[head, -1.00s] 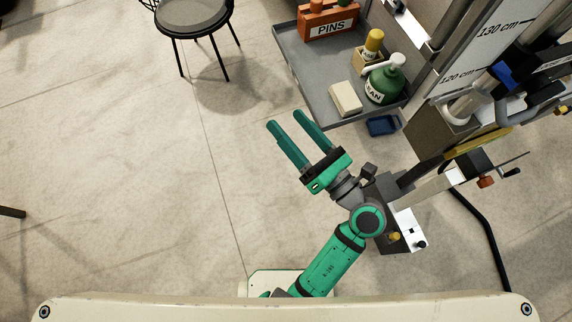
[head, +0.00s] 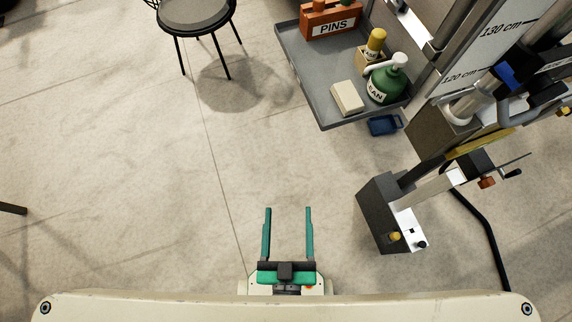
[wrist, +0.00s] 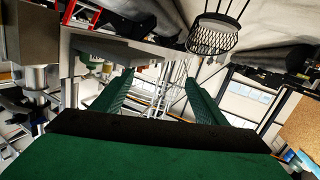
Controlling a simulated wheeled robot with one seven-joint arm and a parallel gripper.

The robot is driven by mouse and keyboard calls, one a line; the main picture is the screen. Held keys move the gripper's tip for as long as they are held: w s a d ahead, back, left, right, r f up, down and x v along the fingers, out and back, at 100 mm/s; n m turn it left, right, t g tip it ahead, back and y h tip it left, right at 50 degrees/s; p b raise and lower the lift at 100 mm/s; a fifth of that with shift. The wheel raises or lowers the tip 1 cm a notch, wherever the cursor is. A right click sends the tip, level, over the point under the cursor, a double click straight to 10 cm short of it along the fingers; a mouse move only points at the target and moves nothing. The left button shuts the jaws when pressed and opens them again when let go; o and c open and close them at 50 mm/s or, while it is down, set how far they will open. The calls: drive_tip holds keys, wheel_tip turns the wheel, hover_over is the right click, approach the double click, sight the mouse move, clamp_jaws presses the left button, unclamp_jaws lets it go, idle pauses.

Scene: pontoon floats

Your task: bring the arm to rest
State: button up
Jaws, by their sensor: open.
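My gripper (head: 288,235) is low in the middle of the head view, close in front of my own body. Its two teal fingers are parallel, spread apart and point up the picture, with nothing between them. Bare floor lies around the fingers in that view. In the wrist view my gripper (wrist: 162,98) also shows its two green fingers apart and empty. Most of my arm is hidden in the head view.
A grey tray (head: 300,75) at the upper right holds an orange PINS box (head: 331,20), a green bottle (head: 388,82), a yellow-capped item (head: 375,42) and a pale block (head: 348,98). A black chair (head: 193,14) stands at the top. Floor left of the machine stand (head: 380,215) is clear.

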drive_tip(key=shift+s+a+f+m+g, duration=0.25)
drive_tip(key=shift+s+f+m+g, duration=0.45)
drive_tip(key=shift+s+f, duration=0.5)
